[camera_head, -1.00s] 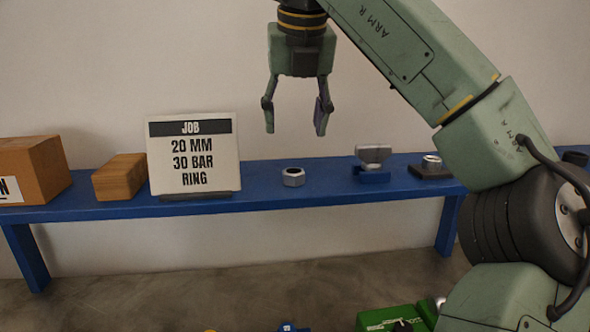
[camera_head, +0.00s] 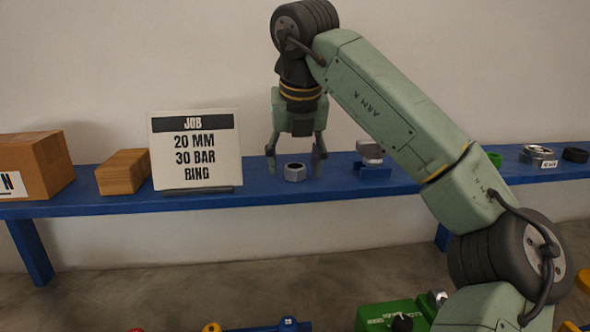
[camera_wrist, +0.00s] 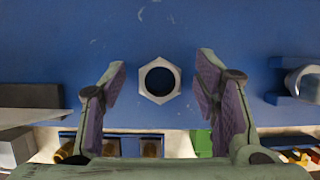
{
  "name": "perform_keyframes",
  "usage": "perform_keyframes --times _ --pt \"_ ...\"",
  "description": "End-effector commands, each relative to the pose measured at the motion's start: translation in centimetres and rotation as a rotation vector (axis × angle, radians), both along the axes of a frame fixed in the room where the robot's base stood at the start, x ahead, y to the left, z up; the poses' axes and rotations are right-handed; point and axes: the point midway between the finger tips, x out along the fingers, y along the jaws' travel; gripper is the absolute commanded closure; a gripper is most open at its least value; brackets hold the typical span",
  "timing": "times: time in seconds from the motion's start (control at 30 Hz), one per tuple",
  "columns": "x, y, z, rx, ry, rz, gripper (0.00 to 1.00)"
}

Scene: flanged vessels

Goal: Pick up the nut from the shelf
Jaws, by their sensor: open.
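The nut (camera_head: 295,172) is a grey metal hexagon lying flat on the blue shelf (camera_head: 260,197), to the right of the job sign. My gripper (camera_head: 296,165) is open, pointing down, with one finger on each side of the nut in the head view. In the wrist view the nut (camera_wrist: 160,80) shows its round hole and lies between the lines of the two fingers, slightly beyond the fingertips in the picture. My gripper's fingers (camera_wrist: 161,80) are wide apart with nothing held. I cannot tell whether the fingertips reach down to the nut's height.
The job sign (camera_head: 195,150) stands left of the nut, reading 20 MM 30 BAR RING. A wooden block (camera_head: 123,173) and cardboard box (camera_head: 35,165) are further left. A metal piece on a blue holder (camera_head: 372,169) stands to the right. The shelf is bare around the nut.

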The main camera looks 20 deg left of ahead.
Motion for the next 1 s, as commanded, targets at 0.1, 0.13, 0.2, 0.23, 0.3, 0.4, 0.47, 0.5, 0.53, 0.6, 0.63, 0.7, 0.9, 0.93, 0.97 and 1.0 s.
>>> perform_keyframes --times 0.1,0.13,0.2,0.23,0.3,0.4,0.47,0.5,0.53,0.6,0.63,0.7,0.9,0.93,0.97,1.0 --pt "-0.01 0.00 0.00 0.000 0.000 0.000 0.46" --pt "0.00 -0.01 0.00 0.000 0.000 0.000 0.48" --pt "-0.01 -0.01 0.01 0.000 0.000 0.000 0.53" --pt "-0.01 -0.01 0.01 0.000 0.000 0.000 0.55" --pt "-0.01 -0.02 0.01 0.000 0.000 0.000 0.59" --pt "-0.01 -0.02 0.01 0.000 0.000 0.000 0.66" --pt "-0.02 -0.02 0.02 0.000 0.000 0.000 0.70" --pt "-0.02 -0.02 0.02 -0.001 0.000 0.000 0.73" --pt "-0.01 -0.03 0.02 -0.001 0.000 0.000 0.75" --pt "-0.01 -0.03 0.02 -0.001 0.000 0.000 0.80" --pt "-0.01 -0.03 0.02 -0.001 0.000 0.000 0.81" --pt "-0.01 -0.03 0.02 -0.001 0.000 0.000 0.86" --pt "-0.01 -0.03 0.02 -0.001 0.000 0.000 0.99" --pt "-0.01 -0.03 0.06 0.000 0.000 0.000 0.99" --pt "-0.01 -0.03 0.06 0.000 0.000 0.000 0.99" --pt "-0.01 -0.02 0.05 0.000 0.000 0.000 0.99"
